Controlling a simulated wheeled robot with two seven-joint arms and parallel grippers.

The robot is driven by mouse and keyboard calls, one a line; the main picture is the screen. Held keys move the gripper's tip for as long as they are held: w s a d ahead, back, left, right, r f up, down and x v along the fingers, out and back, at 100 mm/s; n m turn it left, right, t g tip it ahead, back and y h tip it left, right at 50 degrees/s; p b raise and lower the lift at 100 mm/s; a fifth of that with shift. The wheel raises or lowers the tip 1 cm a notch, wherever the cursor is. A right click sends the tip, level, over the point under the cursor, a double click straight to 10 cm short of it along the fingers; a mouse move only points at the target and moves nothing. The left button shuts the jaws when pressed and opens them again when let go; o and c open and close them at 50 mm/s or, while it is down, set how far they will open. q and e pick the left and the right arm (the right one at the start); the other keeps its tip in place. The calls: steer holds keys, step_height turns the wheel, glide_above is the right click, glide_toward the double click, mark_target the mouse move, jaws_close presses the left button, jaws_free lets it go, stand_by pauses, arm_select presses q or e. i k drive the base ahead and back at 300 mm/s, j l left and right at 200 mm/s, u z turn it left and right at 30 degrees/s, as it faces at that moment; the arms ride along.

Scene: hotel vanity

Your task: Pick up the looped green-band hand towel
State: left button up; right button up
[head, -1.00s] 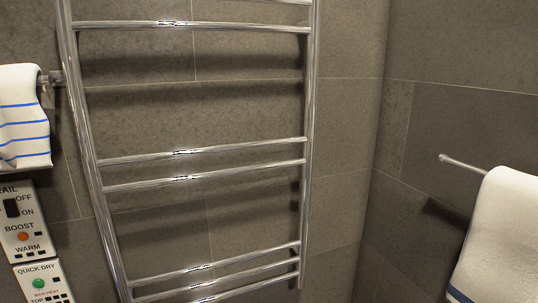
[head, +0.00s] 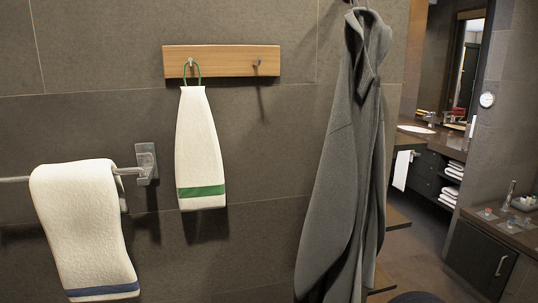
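The looped green-band hand towel (head: 201,140) is white with a green stripe near its lower edge. It hangs by a green loop (head: 191,70) from the left hook of a wooden hook board (head: 221,62) on the grey tiled wall. It hangs upright and free of the wall bar beside it. Neither of my grippers is in the head view.
A white towel with a blue band (head: 83,225) drapes over a wall bar (head: 133,171) at lower left. A grey robe (head: 345,170) hangs to the right. The board's right hook (head: 256,63) is empty. A vanity with a basin (head: 416,129) shows at far right.

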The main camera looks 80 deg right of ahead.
mark_target(200, 173)
steer(key=z, duration=2.45)
